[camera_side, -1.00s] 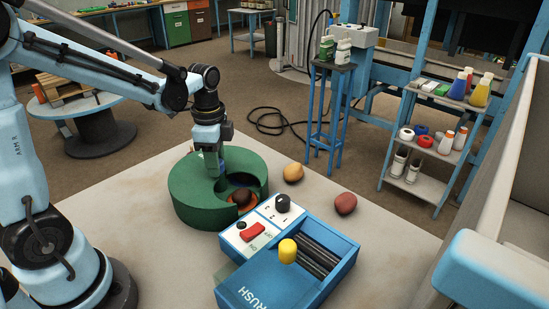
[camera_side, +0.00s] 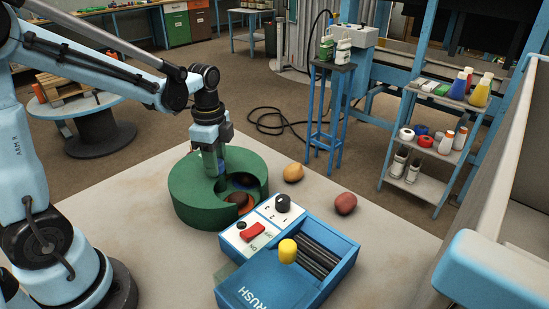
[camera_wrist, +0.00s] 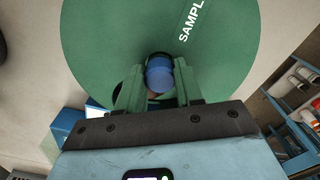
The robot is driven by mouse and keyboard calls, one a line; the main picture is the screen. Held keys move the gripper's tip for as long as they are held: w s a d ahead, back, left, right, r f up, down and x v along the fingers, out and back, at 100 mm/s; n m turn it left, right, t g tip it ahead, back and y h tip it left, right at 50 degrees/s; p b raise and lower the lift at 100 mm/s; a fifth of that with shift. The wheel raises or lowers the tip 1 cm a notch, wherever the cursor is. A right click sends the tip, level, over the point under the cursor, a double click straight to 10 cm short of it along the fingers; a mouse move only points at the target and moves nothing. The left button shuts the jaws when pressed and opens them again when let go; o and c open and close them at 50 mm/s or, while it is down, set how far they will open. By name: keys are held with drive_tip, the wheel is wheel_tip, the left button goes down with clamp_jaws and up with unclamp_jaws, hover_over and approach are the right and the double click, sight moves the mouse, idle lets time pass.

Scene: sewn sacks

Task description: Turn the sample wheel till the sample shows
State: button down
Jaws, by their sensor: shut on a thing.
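The green sample wheel (camera_side: 190,205), a thick round drum, lies on the pale table in the side view. Its top (camera_wrist: 100,30) with white lettering, partly out of frame, fills the upper wrist view. A blue knob (camera_wrist: 159,76) stands on it, and my gripper (camera_wrist: 158,92) is shut on the knob, one finger on each side. In the side view my gripper (camera_side: 214,170) reaches down onto the wheel's top. A cut-out in the wheel's right side shows a rust-brown piece (camera_side: 239,199) and a dark area behind it. What the piece is, I cannot tell.
A blue box (camera_side: 262,285) with a red switch, black dial and yellow knob (camera_side: 288,251) stands close in front of the wheel. A tan stone (camera_side: 293,172) and a reddish stone (camera_side: 345,204) lie to the right. The table's front left is clear.

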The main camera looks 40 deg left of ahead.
drive_tip(key=c, duration=0.7)
unclamp_jaws()
drive_tip(key=shift+c, duration=0.2)
wheel_tip(320, 180, up, 12)
drive_tip(key=shift+s+d+f+n+t, duration=0.95)
drive_tip(key=shift+d+n+t, duration=0.25)
drive_tip(key=shift+n, duration=0.85)
drive_tip(key=shift+s+d+f+n+t, duration=0.95)
drive_tip(key=shift+d+n+t, duration=0.25)
drive_tip(key=shift+n, duration=0.8)
drive_tip(key=shift+s+d+f+n+t, duration=0.85)
drive_tip(key=shift+d+f+n+t, duration=0.3)
drive_tip(key=shift+n, duration=0.9)
